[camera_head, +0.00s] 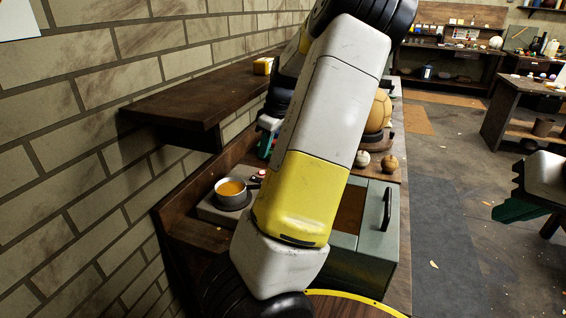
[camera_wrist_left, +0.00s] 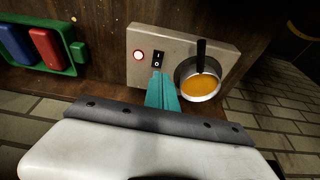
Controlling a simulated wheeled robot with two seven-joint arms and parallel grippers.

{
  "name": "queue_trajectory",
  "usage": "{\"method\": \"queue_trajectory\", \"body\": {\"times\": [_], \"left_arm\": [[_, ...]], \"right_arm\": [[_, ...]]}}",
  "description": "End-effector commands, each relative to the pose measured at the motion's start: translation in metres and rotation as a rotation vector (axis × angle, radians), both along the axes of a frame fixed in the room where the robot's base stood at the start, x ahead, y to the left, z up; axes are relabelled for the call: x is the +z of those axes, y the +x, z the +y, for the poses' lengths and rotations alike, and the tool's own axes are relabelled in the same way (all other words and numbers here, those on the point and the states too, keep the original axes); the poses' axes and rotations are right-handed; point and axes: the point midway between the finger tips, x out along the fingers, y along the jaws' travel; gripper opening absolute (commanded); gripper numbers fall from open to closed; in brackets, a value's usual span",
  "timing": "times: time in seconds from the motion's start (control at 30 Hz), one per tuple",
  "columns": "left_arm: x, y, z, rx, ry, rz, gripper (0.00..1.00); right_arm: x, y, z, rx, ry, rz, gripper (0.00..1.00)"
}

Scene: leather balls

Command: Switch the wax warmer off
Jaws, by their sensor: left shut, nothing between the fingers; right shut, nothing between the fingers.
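The wax warmer (camera_wrist_left: 137,62) is a beige box with a lit red lamp (camera_wrist_left: 138,55), a black rocker switch (camera_wrist_left: 158,60) marked I and O, and a pot of orange wax (camera_wrist_left: 199,84). In the head view, the pot (camera_head: 232,190) and part of the warmer (camera_head: 212,211) show left of my arm. My left gripper (camera_wrist_left: 160,80) is shut and empty, its teal fingertips close to the O end of the switch. I cannot tell if they touch it. My arm hides much of that gripper in the head view. My right gripper (camera_head: 512,205) is shut and empty at the right.
A green tray (camera_wrist_left: 78,52) with blue and red pieces lies beside the warmer. A dark wooden shelf (camera_head: 185,98) juts from the brick wall above the bench. A grey-green box with a black handle (camera_head: 387,208) stands right of my arm.

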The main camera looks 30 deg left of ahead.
Motion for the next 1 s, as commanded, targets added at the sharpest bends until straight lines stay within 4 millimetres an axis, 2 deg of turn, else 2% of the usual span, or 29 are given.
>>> {"method": "queue_trajectory", "body": {"times": [0.1, 0.23, 0.7, 1.0], "left_arm": [[0.003, 0.004, 0.007, 0.030, 0.038, -0.001, 0.00], [-0.004, 0.004, 0.011, 0.039, 0.045, -0.001, 0.00], [-0.078, 0.000, 0.037, 0.037, 0.042, -0.001, 0.00], [-0.090, 0.001, 0.041, 0.034, 0.043, -0.003, 0.00]], "right_arm": [[0.000, 0.000, 0.000, 0.000, 0.000, 0.000, 0.00], [0.000, 0.000, 0.000, 0.000, 0.000, 0.000, 0.00], [0.000, 0.000, 0.000, 0.000, 0.000, 0.000, 0.00], [0.000, 0.000, 0.000, 0.000, 0.000, 0.000, 0.00]]}}
